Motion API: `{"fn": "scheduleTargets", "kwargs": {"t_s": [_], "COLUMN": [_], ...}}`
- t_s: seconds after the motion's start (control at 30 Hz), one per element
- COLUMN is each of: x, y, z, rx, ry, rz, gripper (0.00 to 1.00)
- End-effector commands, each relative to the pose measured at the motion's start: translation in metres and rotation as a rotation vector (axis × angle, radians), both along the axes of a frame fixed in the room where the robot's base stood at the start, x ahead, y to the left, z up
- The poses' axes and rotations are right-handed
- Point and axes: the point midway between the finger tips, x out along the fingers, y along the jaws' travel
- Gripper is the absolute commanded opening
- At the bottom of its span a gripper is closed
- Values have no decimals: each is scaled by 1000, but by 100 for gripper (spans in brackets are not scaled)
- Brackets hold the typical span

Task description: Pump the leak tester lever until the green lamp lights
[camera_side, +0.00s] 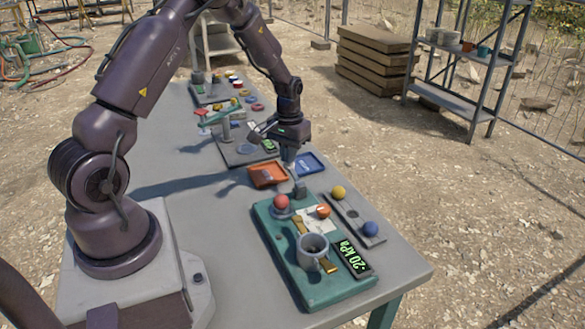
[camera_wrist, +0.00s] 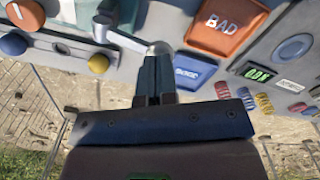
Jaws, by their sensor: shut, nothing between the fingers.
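The leak tester is a teal base (camera_side: 330,289) at the near end of the table. It carries a grey cup (camera_side: 312,251), brass-coloured straps, a red ball knob (camera_side: 281,201), an orange knob (camera_side: 323,211) and a display (camera_side: 353,258) that appears to read -20 kPa. I cannot make out a lit green lamp.
A grey strip (camera_side: 352,212) with a yellow ball (camera_side: 338,192) and a blue ball (camera_side: 370,229) lies right of the tester. An orange BAD tray (camera_side: 268,175) and a blue tray (camera_side: 311,163) sit beyond it. Other devices crowd the far table; the left side is clear.

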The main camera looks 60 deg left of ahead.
Motion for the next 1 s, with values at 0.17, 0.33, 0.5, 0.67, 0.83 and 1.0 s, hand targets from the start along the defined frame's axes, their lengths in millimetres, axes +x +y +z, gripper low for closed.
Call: {"fn": "scheduleTargets", "kwargs": {"t_s": [0.17, 0.33, 0.5, 0.67, 0.83, 1.0], "x": [0, 0, 0, 0, 0, 0], "y": [0, 0, 0, 0, 0, -1], "z": [-8, -15, -21, -28, -31, -31], "rx": [-1, -1, -1, -1, -1, -1], "ry": [1, 1, 1, 2, -1, 0], "rz": [0, 0, 0, 0, 0, 0], "gripper": [0, 0, 0, 0, 0, 0]}}
